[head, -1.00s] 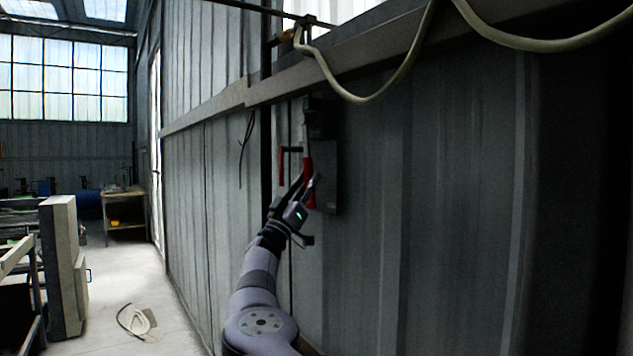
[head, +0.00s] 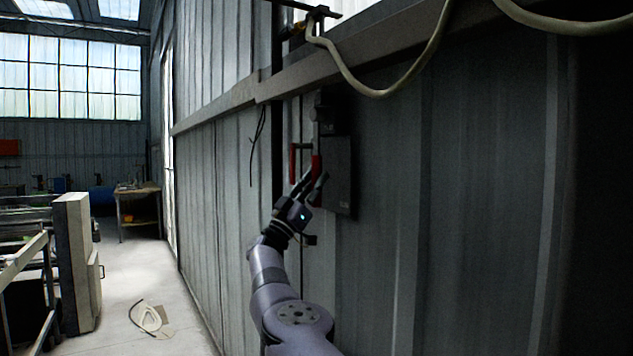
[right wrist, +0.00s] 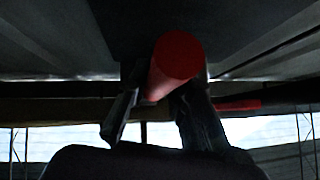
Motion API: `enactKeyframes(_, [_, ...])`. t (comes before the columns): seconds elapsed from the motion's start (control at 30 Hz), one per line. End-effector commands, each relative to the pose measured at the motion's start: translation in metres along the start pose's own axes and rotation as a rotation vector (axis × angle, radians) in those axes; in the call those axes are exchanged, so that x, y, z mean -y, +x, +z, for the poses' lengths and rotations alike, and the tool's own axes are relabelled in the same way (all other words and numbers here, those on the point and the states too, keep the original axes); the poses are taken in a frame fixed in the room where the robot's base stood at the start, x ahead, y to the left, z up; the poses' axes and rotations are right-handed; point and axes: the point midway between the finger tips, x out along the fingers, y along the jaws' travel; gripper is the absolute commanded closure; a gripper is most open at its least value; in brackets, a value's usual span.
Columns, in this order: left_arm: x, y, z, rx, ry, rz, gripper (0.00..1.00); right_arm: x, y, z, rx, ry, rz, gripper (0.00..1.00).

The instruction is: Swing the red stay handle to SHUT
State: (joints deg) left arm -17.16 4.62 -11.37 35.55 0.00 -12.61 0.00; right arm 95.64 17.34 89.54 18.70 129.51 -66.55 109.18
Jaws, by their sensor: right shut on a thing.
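The red stay handle (head: 316,164) hangs from a dark bracket on the grey wall, beside a dark box. In the right wrist view its round red end (right wrist: 178,60) sits between my fingers. My right gripper (head: 314,180) has come up from below and is shut on the handle, its fingers on either side of the grip. The fingers also show in the right wrist view (right wrist: 160,112). They hide part of the handle in the head view. I cannot read any SHUT marking. My left gripper is not in view.
A second red upright bar (head: 293,162) is just left of the handle, and a red bar (right wrist: 238,105) shows in the wrist view. The dark box (head: 338,180) is close on the right. A pale hose (head: 385,92) hangs above. Floor at left is partly clear.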

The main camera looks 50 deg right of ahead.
Motion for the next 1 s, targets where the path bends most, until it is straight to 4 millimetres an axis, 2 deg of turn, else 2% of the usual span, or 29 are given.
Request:
enactKeyframes(0.03, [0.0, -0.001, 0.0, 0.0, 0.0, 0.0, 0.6, 0.001, 0.002, -0.003, -0.003, 0.006, -0.003, 1.0])
enactKeyframes(0.07, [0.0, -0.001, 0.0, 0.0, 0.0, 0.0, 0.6, 0.001, 0.002, -0.003, -0.003, 0.006, -0.003, 0.78])
enactKeyframes(0.33, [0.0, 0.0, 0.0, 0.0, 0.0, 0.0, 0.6, 0.001, 0.001, -0.002, -0.002, 0.003, -0.003, 0.6])
enactKeyframes(0.73, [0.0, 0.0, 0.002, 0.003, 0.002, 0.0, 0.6, 0.001, -0.003, -0.002, -0.002, 0.001, -0.002, 0.59])
enactKeyframes(1.0, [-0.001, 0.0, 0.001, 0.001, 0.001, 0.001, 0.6, 0.001, -0.033, -0.002, -0.002, -0.001, -0.003, 0.59])
